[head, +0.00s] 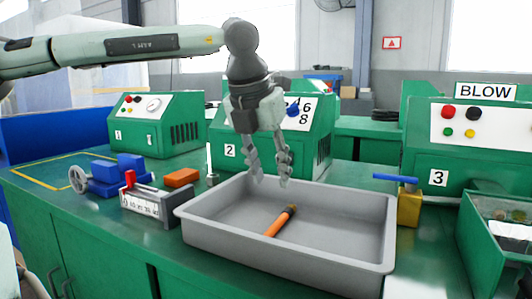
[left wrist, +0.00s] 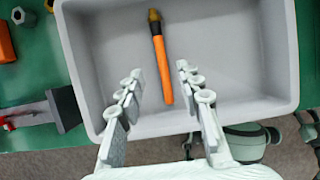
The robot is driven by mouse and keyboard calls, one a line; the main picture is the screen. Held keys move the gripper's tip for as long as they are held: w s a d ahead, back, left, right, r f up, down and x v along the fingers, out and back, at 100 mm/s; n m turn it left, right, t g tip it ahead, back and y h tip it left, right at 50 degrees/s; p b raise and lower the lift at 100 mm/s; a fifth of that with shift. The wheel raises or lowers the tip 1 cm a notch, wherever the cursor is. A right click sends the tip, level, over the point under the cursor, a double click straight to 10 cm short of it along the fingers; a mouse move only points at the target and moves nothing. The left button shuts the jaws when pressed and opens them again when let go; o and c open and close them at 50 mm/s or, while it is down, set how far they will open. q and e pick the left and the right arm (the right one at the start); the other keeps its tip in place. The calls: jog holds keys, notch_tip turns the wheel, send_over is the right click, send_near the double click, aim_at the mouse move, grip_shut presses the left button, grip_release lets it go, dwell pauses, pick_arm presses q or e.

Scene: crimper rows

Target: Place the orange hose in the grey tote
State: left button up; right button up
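The orange hose (head: 281,220) with a brass-coloured end lies on the floor of the grey tote (head: 290,258). The left wrist view also shows the hose (left wrist: 162,62) inside the tote (left wrist: 235,122), apart from the walls. My left gripper (head: 270,182) hangs above the tote, pointing down, with its fingers apart. In the left wrist view the fingers (left wrist: 160,75) are spread with nothing held between them.
Left of the tote are a marked grey block (head: 150,203), a blue vise (head: 112,178) and an orange block (head: 181,178). Right of it stands a brass valve with a blue handle (head: 408,205). Green machines line the back; a green bin (head: 500,235) stands at right.

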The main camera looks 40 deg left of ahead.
pick_arm(q)
jog(key=shift+v, duration=1.75)
